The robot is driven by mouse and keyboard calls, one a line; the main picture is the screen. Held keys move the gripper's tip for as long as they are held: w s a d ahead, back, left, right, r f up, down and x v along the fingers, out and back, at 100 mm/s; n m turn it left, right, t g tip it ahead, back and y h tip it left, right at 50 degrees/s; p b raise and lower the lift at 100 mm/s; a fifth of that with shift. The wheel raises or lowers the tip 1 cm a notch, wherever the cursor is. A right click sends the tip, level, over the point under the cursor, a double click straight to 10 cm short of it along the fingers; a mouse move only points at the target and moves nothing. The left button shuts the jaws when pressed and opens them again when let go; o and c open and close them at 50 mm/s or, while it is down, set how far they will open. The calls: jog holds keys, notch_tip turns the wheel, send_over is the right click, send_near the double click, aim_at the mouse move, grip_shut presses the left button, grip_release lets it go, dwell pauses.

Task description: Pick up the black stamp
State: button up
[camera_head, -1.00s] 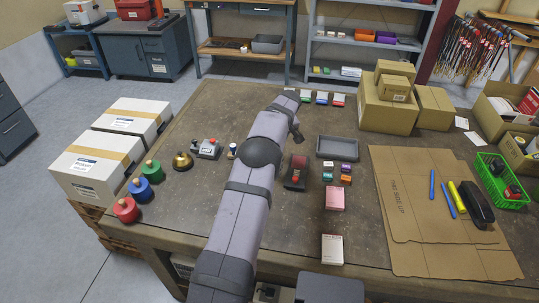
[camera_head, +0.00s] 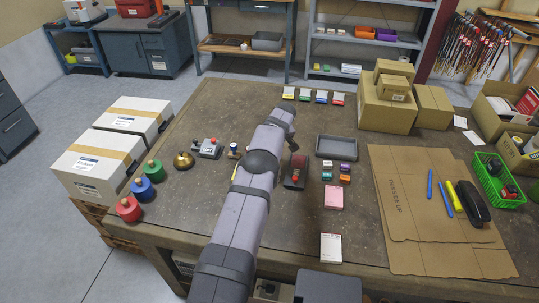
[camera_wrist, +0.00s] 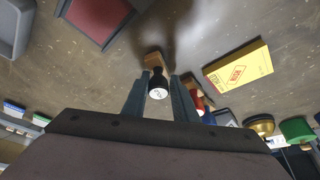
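The black stamp (camera_wrist: 157,84) shows in the wrist view, with a black handle, a white round label on its end and a wooden base. My gripper (camera_wrist: 159,76) has its two fingers apart, one on each side of the stamp's handle. A narrow gap seems to show beside the handle, so the fingers do not look closed on it. In the head view the fingertips and this stamp are hidden behind my arm.
Beside the stamp lie a yellow box (camera_wrist: 238,66) and a dark red pad (camera_wrist: 97,18). A wooden-based red-handled item (camera_wrist: 197,98) stands close behind the right finger. A grey tray (camera_head: 337,155) and a brass bell (camera_head: 184,161) flank the work area.

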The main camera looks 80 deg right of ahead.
grip_shut()
notch_tip(320, 180, up, 10)
jog(key=shift+r+b, duration=0.1)
jog(key=shift+b, duration=0.65)
jog(key=shift+o, duration=0.4)
grip_release()
jog(key=shift+c, duration=1.4)
jog(key=shift+o, duration=0.5)
